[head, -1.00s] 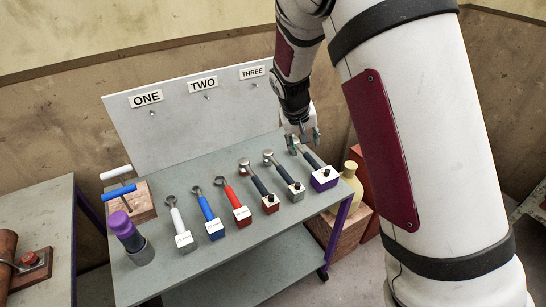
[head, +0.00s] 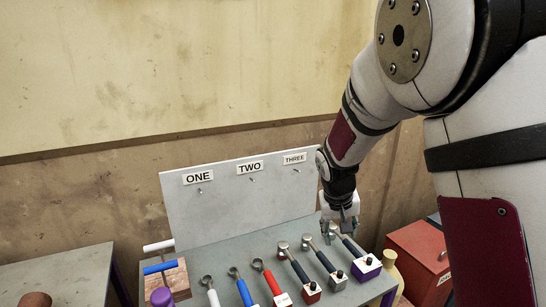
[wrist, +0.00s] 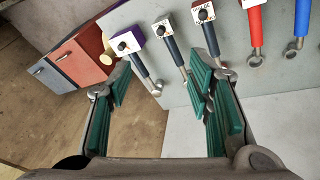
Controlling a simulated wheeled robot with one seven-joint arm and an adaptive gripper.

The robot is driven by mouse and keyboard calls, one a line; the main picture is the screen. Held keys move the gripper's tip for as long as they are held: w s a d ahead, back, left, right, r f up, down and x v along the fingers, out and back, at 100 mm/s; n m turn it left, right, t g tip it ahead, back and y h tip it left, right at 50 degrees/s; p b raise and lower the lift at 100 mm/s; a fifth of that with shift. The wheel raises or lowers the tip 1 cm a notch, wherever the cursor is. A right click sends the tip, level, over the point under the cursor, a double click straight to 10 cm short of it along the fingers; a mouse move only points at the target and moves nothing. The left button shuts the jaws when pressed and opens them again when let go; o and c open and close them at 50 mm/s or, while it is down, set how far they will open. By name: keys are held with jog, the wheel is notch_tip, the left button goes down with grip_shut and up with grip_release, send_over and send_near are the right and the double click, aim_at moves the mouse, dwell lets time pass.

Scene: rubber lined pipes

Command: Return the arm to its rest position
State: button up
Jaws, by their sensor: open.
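My gripper (head: 341,233) hangs from my arm on the right of the head view, over the right part of the grey tool table (head: 213,254). The hammer with the purple block (wrist: 137,57) lies just beyond the left finger. The hammer with the white block beside it (wrist: 176,54) has its head near the right finger; I cannot tell whether they touch. My arm is bent, with its upper links filling the right of the head view.
A grey panel labelled ONE, TWO and THREE (head: 246,205) stands behind the tools. A red cabinet (head: 416,258) and a yellowish bottle (head: 391,265) are right of the table. Another table (head: 62,275) is at left.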

jog(key=s+r+t, duration=0.1)
jog(key=s+r, duration=0.4)
jog(key=s, duration=0.4)
jog(key=s+r+y, duration=0.1)
jog(key=s+r, duration=0.5)
jog(key=s, duration=0.4)
jog(key=s+r+t+y, duration=0.1)
jog(key=s+r, duration=0.5)
jog(key=s, duration=0.4)
jog(key=shift+s+a+r+n+t, duration=0.2)
jog(key=shift+s+n+t, duration=0.1)
jog(key=shift+n, duration=0.1)
